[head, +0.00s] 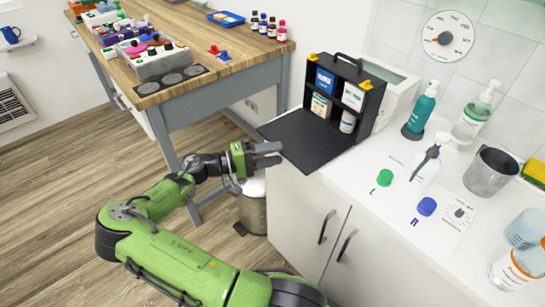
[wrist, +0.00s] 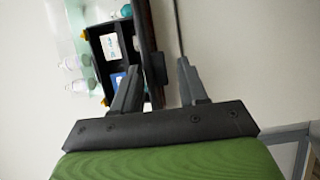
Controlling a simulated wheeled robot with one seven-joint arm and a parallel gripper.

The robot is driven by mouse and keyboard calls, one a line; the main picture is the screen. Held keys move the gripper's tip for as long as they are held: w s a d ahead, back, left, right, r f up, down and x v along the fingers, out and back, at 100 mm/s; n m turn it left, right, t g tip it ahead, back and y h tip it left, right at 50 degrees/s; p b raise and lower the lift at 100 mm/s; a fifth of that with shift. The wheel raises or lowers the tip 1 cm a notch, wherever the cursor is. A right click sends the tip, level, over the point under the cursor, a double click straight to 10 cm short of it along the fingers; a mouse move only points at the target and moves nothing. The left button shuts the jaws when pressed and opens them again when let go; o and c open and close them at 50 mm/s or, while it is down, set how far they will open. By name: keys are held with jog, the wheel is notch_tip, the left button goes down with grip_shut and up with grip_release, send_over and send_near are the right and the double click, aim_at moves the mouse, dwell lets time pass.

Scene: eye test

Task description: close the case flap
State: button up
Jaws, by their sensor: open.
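The black case (head: 335,98) stands upright on the white counter, with its flap (head: 312,138) folded down flat and jutting past the counter's front edge. Boxes and a small jar show inside its compartments. My gripper (head: 279,153) is open at the flap's front left edge. In the wrist view the case (wrist: 110,45) is at upper left. The flap shows there edge-on as a thin dark slab (wrist: 147,35), reaching down towards the space between the fingers. I cannot tell whether either finger touches it.
A teal bottle (head: 421,108), a clear pump bottle (head: 474,112), a metal cup (head: 490,171) and green and blue caps stand on the counter right of the case. A wooden table (head: 215,70) with a control panel is at left. A bin (head: 252,212) stands below.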

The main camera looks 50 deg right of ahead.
jog(key=shift+s+d, duration=0.1)
jog(key=shift+s, duration=0.05)
jog(key=c, duration=0.4)
jog(key=shift+f, duration=0.1)
grip_shut()
